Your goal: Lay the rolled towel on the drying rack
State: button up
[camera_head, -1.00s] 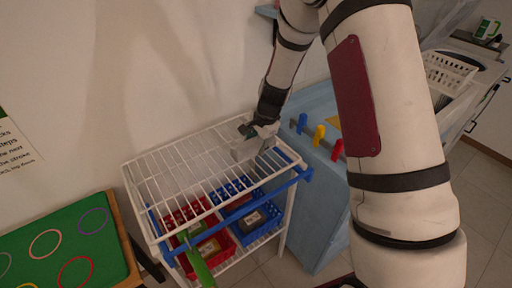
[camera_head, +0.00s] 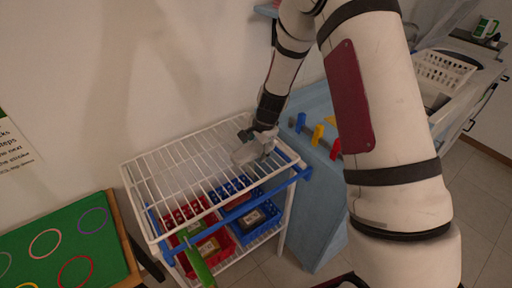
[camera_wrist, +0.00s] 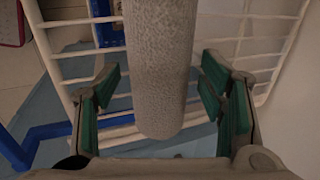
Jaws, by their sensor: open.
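The rolled towel (camera_head: 246,154) is a light grey, textured roll at the right end of the white wire drying rack (camera_head: 165,180). It appears to lie on the rack's top wires, though contact underneath is hidden. In the wrist view the towel (camera_wrist: 160,60) runs lengthwise between my fingers, with rack wires (camera_wrist: 75,22) on both sides. My gripper (camera_head: 260,140) is at the towel, low over the rack. In the wrist view my gripper (camera_wrist: 162,85) is open, its green pads spread on either side of the towel with narrow gaps.
Below the rack top sit a red bin (camera_head: 215,255) and a blue bin (camera_head: 258,222). A blue cabinet with coloured hooks (camera_head: 318,135) stands close on the right. The rack's left top is clear.

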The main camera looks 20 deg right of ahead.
jog(key=s+r+n, duration=0.2)
jog(key=s+r, duration=0.2)
jog(key=r, duration=0.6)
jog(key=s+r+n, duration=0.1)
jog(key=s+r, duration=0.3)
jog(key=r, duration=0.5)
jog(key=s+r+n+t, duration=0.1)
jog(key=s+r+n, duration=0.4)
jog(key=s, duration=0.7)
jog(key=s+r+n+t+h, duration=0.1)
jog(key=s+r+n, duration=0.5)
jog(key=s, duration=0.7)
jog(key=shift+a+r, duration=0.35)
jog(key=shift+r, duration=0.2)
